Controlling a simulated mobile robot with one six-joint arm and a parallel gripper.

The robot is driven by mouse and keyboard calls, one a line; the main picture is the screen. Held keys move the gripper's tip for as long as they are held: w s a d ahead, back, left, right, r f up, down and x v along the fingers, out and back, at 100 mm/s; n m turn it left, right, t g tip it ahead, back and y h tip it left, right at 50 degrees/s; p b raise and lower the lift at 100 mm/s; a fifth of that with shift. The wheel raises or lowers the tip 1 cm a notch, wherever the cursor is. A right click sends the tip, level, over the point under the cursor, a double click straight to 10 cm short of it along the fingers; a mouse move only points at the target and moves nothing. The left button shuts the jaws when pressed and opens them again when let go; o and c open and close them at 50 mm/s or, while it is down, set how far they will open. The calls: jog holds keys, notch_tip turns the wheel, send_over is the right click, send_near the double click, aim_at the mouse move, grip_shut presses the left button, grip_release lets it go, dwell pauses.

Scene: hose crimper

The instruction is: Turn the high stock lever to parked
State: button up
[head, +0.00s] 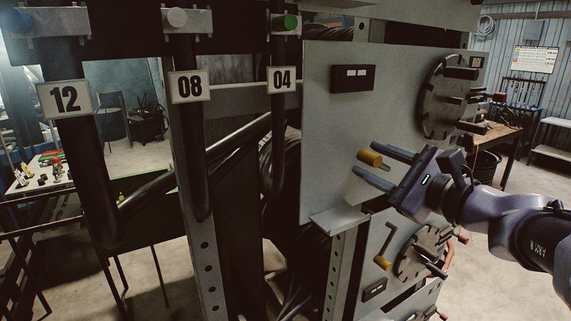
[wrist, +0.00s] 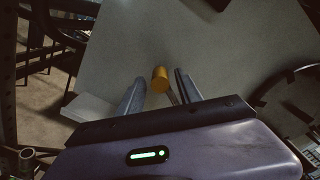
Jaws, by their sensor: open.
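The high stock lever shows as a yellow cylindrical knob (head: 370,158) standing out from the upper grey panel (head: 335,120). My gripper (head: 364,159) is open in front of that panel, with one finger above and one below the knob in the head view. In the wrist view the knob (wrist: 160,78) lies between the two fingertips (wrist: 158,80), with gaps on both sides. A thin crank bar runs from it toward the right finger, which partly hides it. I cannot tell how deep the knob sits between the fingers.
A dark round disc with pegs (head: 449,97) stands out right of the knob. A dark box (head: 353,78) is above it. Hoses hang by signs 12, 08 and 04 (head: 282,80) at left.

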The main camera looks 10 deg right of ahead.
jog(key=v, duration=1.6)
jog(key=shift+s+b, duration=0.35)
jog(key=shift+b, duration=0.05)
jog(key=shift+r, duration=0.1)
